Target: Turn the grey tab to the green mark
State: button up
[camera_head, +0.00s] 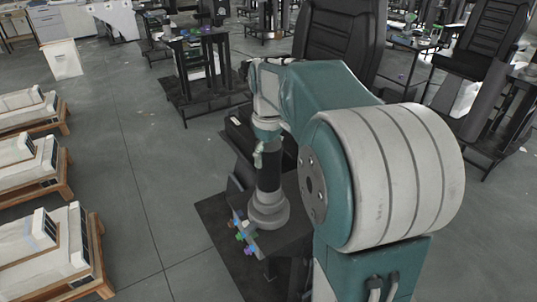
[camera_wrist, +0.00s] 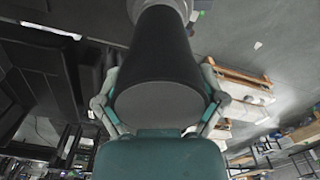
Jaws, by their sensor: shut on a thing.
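A dark upright column (camera_head: 268,178) with a stepped light-grey base (camera_head: 268,212) stands on a dark table. My gripper (camera_head: 262,148) is at the column's upper end, below my teal arm. In the wrist view my gripper (camera_wrist: 160,85) has one finger on each side of the dark column (camera_wrist: 165,55), shut on it. The column's round grey end faces the wrist camera. Small coloured marks, one of them green (camera_head: 240,237), lie along the table's left edge. I cannot make out the grey tab clearly, nor whether it points at the green mark.
The dark table (camera_head: 285,237) carries the column. A black office chair (camera_head: 338,40) stands behind my arm. Wooden pallets with white boxes (camera_head: 45,245) line the left side. Another dark table (camera_head: 200,80) stands further back. Open grey floor (camera_head: 150,180) lies between the pallets and the column.

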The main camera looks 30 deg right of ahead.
jog(key=shift+f+n, duration=0.25)
jog(key=shift+n, duration=0.45)
jog(key=shift+s, duration=0.1)
jog(key=o, duration=1)
jog(key=shift+r, duration=0.1)
jog(key=shift+r, duration=0.5)
jog(key=r, duration=1)
jog(key=shift+w+r, duration=0.2)
jog(key=shift+r, duration=0.2)
